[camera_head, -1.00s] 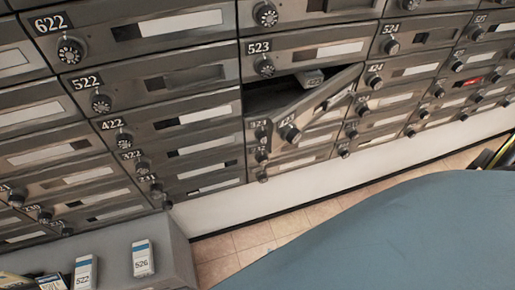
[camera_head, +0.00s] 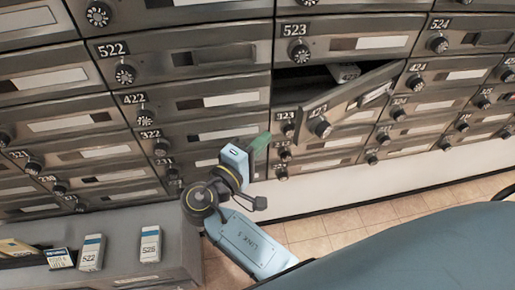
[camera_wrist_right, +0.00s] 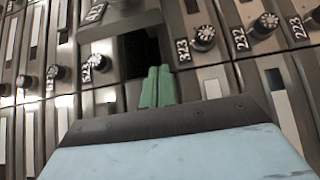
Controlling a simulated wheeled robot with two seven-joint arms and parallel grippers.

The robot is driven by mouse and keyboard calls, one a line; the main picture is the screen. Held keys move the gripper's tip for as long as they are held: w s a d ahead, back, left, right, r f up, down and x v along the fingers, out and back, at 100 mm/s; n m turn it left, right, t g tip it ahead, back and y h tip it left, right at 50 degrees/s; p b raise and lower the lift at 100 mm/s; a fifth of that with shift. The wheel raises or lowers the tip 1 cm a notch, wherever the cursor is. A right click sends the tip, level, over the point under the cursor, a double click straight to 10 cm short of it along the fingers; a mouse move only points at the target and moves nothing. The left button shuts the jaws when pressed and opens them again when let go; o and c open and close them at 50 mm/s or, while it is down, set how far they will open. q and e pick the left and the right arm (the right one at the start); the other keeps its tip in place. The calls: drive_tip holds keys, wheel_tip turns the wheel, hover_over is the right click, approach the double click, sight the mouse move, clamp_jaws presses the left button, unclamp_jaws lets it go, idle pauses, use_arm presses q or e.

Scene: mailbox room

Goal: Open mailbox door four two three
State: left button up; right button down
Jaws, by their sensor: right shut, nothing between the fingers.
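Mailbox door 423 (camera_head: 345,100) stands partly open under door 523, swung out at a slant, with its black dial knob (camera_head: 320,129) on the left end. Its dark compartment (camera_head: 300,77) shows behind it. My right gripper (camera_head: 259,145) has its green fingers together and empty, left of and below the door, in front of the lower boxes and apart from the door. In the right wrist view, the shut green fingers (camera_wrist_right: 157,86) point toward a dark opening (camera_wrist_right: 136,50), near door 323 (camera_wrist_right: 195,45). My left gripper is not in view.
A small pale box (camera_head: 346,72) lies inside the open compartment. Closed mailbox doors with protruding knobs surround it, including door 523 (camera_head: 340,43). A grey ledge (camera_head: 175,235) at lower left holds several small labelled boxes. Tiled floor (camera_head: 330,222) shows below.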

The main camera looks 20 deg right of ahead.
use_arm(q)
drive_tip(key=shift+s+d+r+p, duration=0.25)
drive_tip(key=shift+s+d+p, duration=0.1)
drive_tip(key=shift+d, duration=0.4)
use_arm(e)
drive_tip(key=d, duration=0.2)
drive_tip(key=s+d, duration=0.1)
drive_tip(key=d, duration=0.2)
drive_tip(key=shift+s+d, duration=0.15)
drive_tip(key=shift+d, duration=0.15)
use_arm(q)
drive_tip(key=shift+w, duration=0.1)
use_arm(e)
drive_tip(key=shift+s+f, duration=0.1)
drive_tip(key=shift+s, duration=0.05)
